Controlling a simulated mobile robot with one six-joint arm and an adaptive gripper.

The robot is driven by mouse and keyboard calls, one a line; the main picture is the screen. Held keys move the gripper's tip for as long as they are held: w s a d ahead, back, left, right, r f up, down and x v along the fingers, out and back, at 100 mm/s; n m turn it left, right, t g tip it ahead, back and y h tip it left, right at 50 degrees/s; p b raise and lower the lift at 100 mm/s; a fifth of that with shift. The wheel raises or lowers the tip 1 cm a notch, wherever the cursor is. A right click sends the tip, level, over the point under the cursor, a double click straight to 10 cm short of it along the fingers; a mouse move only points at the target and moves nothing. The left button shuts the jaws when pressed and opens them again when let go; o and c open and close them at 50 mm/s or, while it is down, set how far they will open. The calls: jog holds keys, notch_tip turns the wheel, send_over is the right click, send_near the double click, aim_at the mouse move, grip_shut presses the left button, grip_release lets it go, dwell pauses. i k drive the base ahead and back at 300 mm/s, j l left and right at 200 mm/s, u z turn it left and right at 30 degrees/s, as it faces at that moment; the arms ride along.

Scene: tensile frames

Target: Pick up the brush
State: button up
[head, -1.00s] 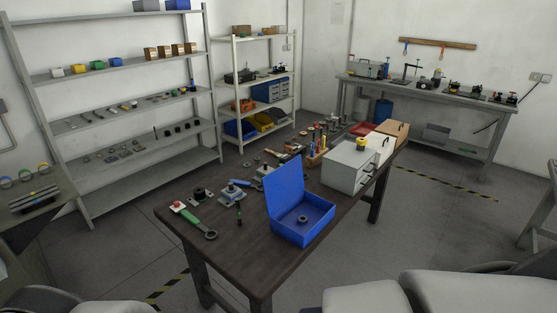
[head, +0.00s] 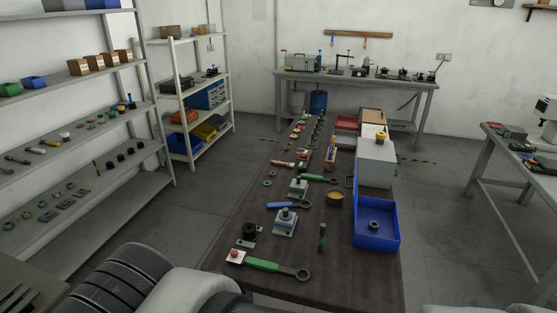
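A small tan-handled tool (head: 283,163) lies on the dark workbench (head: 330,283), left of centre and toward the far half. It may be the brush, but it is too small to be certain. Loose tools and metal parts lie around it. A green-handled tool (head: 318,178) is nearer and to its right. My gripper is not in view; only pale and dark ribbed parts, likely of my own arm, show along the bottom edge.
An open blue box (head: 377,240) with a dark ring stands at the bench's right edge, before a white drawer box (head: 376,165). A green wrench (head: 265,266) lies at the near end. Shelves (head: 95,205) stand left; another table (head: 490,180) stands right. Floor shows between.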

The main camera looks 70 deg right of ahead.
aim_at(287, 165)
jog(key=i+l+z, duration=0.2)
jog(key=i+z, duration=0.7)
jog(key=i, duration=0.15)
jog(key=i+j+z, duration=0.2)
jog(key=i+z, duration=0.2)
jog(key=i+j+z, duration=0.45)
jog(key=i, duration=0.15)
jog(key=i+l+z, duration=0.25)
jog(key=z, duration=0.2)
jog(key=i+z, duration=0.95)
jog(key=i+j+z, duration=0.15)
jog(key=z, duration=0.35)
jog(key=i+j+z, duration=0.45)
jog(key=l, duration=0.1)
